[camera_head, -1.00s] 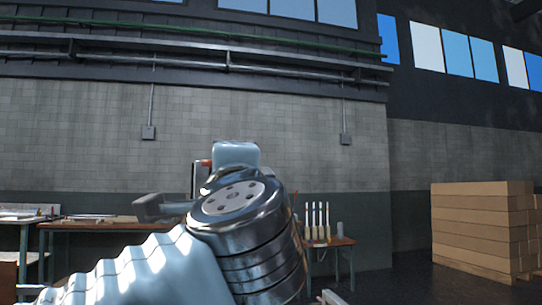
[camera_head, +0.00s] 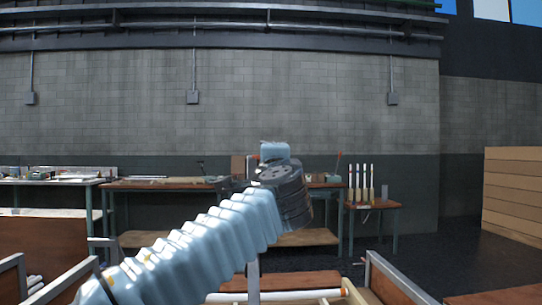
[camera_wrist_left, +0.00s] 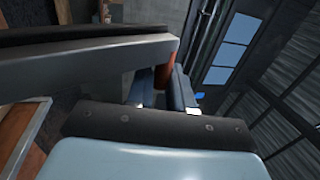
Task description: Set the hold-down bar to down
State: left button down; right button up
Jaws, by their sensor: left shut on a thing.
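In the left wrist view, a grey metal bar (camera_wrist_left: 80,68) with a dark strip along its upper edge crosses from the left; I take it to be the hold-down bar. A red-brown grip (camera_wrist_left: 165,77) shows at its right end. My left gripper (camera_wrist_left: 163,94) has its dark blue fingers at this grip and is shut on it. In the head view my pale blue left arm reaches forward, and its wrist hides the fingers. A dark grey piece (camera_head: 232,188) shows left of the wrist; I cannot tell if it is the bar. My right gripper is not in view.
Workbenches (camera_head: 150,186) stand along the grey block wall. A small side table (camera_head: 374,206) with several upright pale tubes is right of my wrist. Stacked boards (camera_head: 510,200) stand at the far right. Wooden trays with metal edges (camera_head: 400,277) lie low in front.

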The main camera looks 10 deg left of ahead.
pick_arm(q)
jog(key=shift+d+f, duration=0.1)
jog(key=shift+f, duration=0.05)
jog(key=c, duration=1.2)
grip_release()
jog(key=shift+o, duration=0.2)
jog(key=shift+s, duration=0.3)
jog(key=b+v, duration=0.4)
jog(key=v, duration=0.9)
jog(key=shift+b, duration=0.4)
jog(key=shift+d+f, duration=0.1)
